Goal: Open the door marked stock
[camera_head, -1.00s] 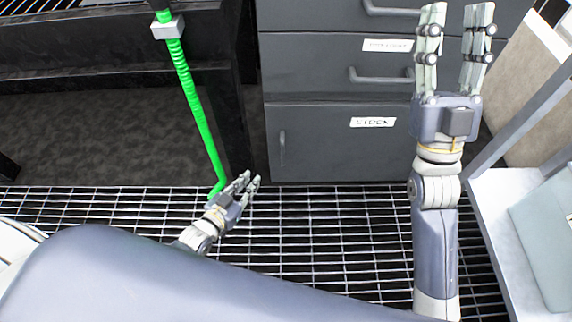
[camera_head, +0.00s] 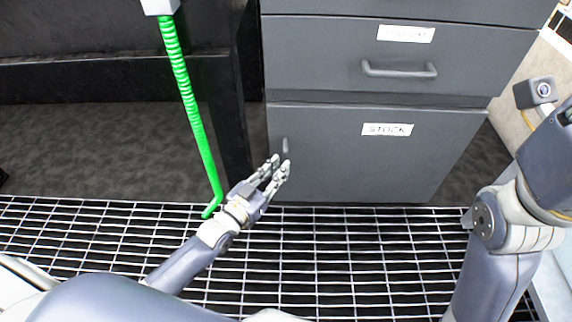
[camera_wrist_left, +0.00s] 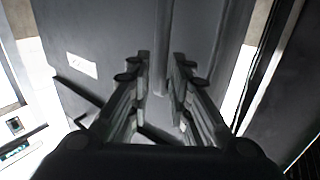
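The grey door marked STOCK (camera_head: 360,165) is the lowest front of the dark grey cabinet and looks shut. Its white label (camera_head: 387,129) sits near the upper middle. Its small upright bar handle (camera_head: 285,147) is near the door's left edge. My left gripper (camera_head: 279,168) is at the handle's lower end, partly covering it. In the left wrist view the handle (camera_wrist_left: 162,45) runs between the two parted fingers (camera_wrist_left: 161,62); I cannot tell whether either finger touches it. My right arm is at the right edge, its fingers out of view.
A drawer with a horizontal handle (camera_head: 399,70) is above the door. A green ribbed pole (camera_head: 193,110) stands left of my left gripper, close to its wrist. A dark frame post (camera_head: 233,100) is left of the cabinet. Metal grating (camera_head: 340,260) covers the floor in front.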

